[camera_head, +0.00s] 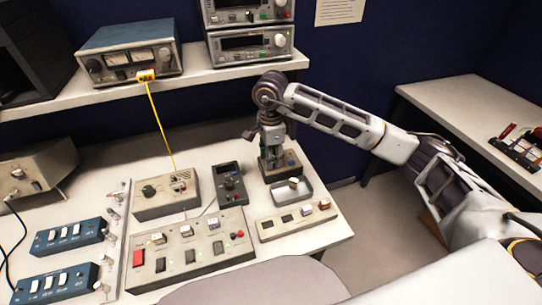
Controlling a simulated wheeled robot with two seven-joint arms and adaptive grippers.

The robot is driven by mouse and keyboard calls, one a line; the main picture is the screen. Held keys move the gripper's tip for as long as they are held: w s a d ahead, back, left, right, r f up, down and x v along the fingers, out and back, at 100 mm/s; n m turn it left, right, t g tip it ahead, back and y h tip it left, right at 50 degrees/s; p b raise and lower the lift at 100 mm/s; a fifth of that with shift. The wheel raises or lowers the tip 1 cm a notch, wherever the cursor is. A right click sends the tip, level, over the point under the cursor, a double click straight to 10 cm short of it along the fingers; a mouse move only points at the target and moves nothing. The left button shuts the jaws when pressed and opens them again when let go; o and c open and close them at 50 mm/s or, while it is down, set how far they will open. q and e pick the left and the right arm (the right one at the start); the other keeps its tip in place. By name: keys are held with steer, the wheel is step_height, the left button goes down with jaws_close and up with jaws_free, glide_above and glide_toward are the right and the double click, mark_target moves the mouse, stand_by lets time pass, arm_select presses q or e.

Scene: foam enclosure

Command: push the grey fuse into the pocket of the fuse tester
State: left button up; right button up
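My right gripper (271,146) points straight down over a small grey box with a dark top (291,167), which looks like the fuse tester. Its fingers are at or just above the box's top. They are small and dark here, so I cannot tell whether they are open or shut. The fingers and wrist cover most of the box's top, so its pocket is hidden. I cannot make out the grey fuse at the fingertips. My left gripper is not in view.
A shallow grey tray (302,195) stands just in front of the box. A beige slotted rack (297,223) lies nearer. A dark handheld meter (230,184) and a beige control panel (190,246) stand to the left. A shelf with instruments (195,78) runs behind.

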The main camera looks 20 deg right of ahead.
steer(key=shift+r, duration=4)
